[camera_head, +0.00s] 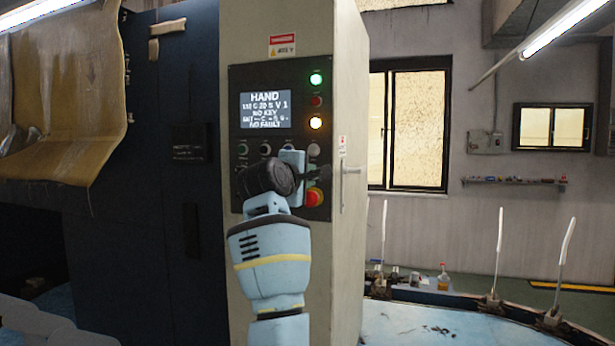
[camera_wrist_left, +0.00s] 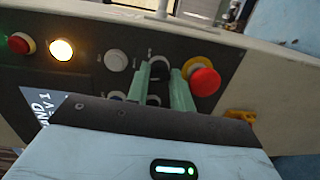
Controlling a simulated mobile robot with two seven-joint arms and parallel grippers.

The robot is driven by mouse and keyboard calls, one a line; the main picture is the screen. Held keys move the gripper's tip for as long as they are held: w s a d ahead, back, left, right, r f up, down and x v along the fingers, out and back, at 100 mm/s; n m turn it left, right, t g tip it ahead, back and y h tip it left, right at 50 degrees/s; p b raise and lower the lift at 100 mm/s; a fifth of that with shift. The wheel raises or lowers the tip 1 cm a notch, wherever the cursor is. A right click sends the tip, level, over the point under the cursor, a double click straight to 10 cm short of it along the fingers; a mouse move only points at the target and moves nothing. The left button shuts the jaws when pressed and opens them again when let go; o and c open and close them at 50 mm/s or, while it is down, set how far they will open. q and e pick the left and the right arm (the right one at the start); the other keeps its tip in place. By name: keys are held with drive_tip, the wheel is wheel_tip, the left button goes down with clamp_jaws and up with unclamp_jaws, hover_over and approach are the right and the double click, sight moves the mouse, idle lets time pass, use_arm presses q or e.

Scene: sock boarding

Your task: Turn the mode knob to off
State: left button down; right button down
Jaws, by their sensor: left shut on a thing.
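The control panel (camera_head: 281,131) is set in the pale cabinet, and its screen (camera_head: 265,109) reads HAND and NO FAULT. My left gripper (camera_head: 306,177) is at the panel's lower right and hides part of it in the head view. In the left wrist view its two pale green fingers (camera_wrist_left: 160,82) stand on either side of a black knob (camera_wrist_left: 158,70), which I take to be the mode knob, and are shut on it. The knob's label and pointer cannot be read. My right gripper is not in view.
A red emergency stop button (camera_head: 314,197) with a yellow collar is close beside the fingers; it also shows in the wrist view (camera_wrist_left: 204,82). A pale button (camera_wrist_left: 116,60) is on the other side. A cabinet handle (camera_head: 347,175) is to the right.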

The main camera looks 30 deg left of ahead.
use_arm(q)
drive_tip(key=shift+s+r+m, duration=0.1)
drive_tip(key=shift+r+m, duration=0.1)
drive_tip(key=shift+m, duration=0.8)
drive_tip(key=shift+r, duration=0.1)
drive_tip(key=c, duration=1.6)
unclamp_jaws()
drive_tip(key=o, duration=0.3)
drive_tip(key=shift+f, duration=0.2)
drive_tip(key=shift+o, duration=0.2)
drive_tip(key=s+d, duration=0.1)
drive_tip(key=s, duration=0.6)
drive_tip(key=shift+s+d+r, duration=0.15)
drive_tip(key=shift+s+r, duration=0.1)
drive_tip(key=shift+f, duration=0.1)
